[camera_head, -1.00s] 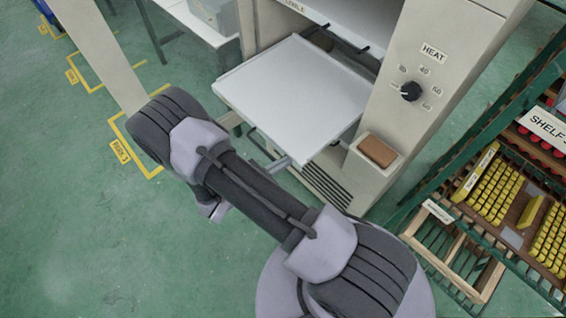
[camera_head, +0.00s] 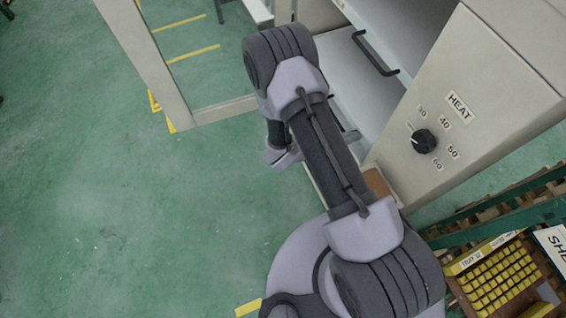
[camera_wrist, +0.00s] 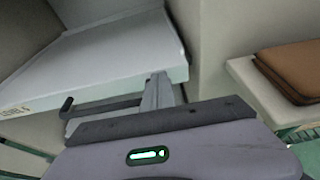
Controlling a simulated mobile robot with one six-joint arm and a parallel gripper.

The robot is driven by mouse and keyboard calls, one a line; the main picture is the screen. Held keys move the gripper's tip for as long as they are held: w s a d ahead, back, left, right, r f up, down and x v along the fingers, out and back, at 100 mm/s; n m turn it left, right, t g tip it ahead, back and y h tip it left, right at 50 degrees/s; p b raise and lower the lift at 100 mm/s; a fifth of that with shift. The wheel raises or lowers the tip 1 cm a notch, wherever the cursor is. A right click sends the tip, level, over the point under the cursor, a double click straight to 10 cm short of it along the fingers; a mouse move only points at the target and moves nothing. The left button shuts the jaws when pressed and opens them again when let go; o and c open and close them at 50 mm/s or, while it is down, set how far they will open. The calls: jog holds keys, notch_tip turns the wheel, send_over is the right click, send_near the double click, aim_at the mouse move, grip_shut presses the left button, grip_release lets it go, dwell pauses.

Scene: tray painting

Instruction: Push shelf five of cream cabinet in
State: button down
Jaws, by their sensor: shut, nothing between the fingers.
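The cream cabinet (camera_head: 470,110) stands at the upper right of the head view. Its pale shelf (camera_head: 350,75) lies largely inside the opening, partly hidden behind my arm. In the wrist view the shelf (camera_wrist: 100,55) fills the upper left, with a label on its front edge and a dark handle (camera_wrist: 95,104) below it. I cannot read the shelf's number. My gripper (camera_wrist: 160,85) is shut and empty at the shelf's front right corner; I cannot tell whether it touches. In the head view my arm mostly hides it.
Another shelf with a black handle (camera_head: 375,55) is above. A heat knob (camera_head: 424,141) is on the cabinet's front. A brown pad (camera_wrist: 290,70) lies on a ledge to the right. A rack of yellow pieces (camera_head: 500,280) stands lower right. Green floor at left is clear.

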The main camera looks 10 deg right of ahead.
aim_at(368, 130)
jog(key=d, duration=0.1)
jog(key=w+d, duration=0.1)
jog(key=d, duration=0.2)
jog(key=shift+w+d, duration=0.25)
jog(key=shift+d, duration=0.25)
jog(key=shift+w+r, duration=0.1)
jog(key=shift+r, duration=0.15)
